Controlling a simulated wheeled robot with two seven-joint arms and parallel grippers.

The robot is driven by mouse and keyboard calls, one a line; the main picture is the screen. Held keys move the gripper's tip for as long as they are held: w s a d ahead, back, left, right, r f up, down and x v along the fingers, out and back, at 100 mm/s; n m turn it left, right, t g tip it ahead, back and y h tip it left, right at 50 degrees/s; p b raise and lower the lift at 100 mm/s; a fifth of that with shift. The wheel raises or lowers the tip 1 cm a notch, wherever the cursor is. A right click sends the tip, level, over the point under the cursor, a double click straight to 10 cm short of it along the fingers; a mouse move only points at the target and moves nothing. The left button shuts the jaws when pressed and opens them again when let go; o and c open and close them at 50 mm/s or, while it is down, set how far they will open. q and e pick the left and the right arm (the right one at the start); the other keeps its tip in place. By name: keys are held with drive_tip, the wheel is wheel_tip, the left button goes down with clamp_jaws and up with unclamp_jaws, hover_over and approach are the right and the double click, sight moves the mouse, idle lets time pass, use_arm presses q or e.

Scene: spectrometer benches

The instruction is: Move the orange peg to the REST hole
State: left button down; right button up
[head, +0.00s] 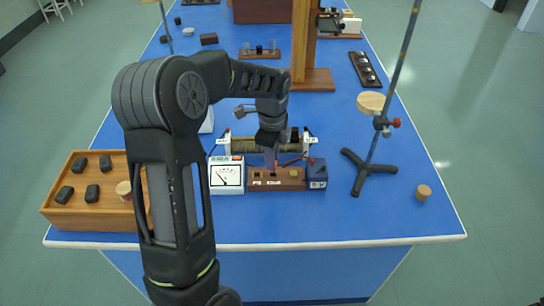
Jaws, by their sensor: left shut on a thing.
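My left gripper (270,150) points down over a small brown wooden block (277,186) near the front of the blue table. The block has small pale labels on its front and pale spots on top; the labels are too small to read, so I cannot tell which hole is REST. My left gripper is shut on the orange peg, which is mostly hidden by the fingers. I cannot tell whether the peg is in a hole or above the block. My right gripper is not in view.
A white meter (227,177) stands left of the block and a blue box (317,174) right of it. A coil (247,145) lies behind. A tripod stand (368,172) and a cork (424,192) are at right. A wooden box (95,213) is at left.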

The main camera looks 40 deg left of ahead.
use_arm(q)
drive_tip(key=shift+f+b, duration=0.85)
drive_tip(key=shift+f, duration=0.7)
drive_tip(key=c, duration=1.3)
unclamp_jaws()
drive_tip(key=shift+o, duration=0.2)
wheel_tip(320, 180, up, 8)
drive_tip(key=shift+f+b, duration=0.1)
drive_tip(key=shift+b, duration=0.2)
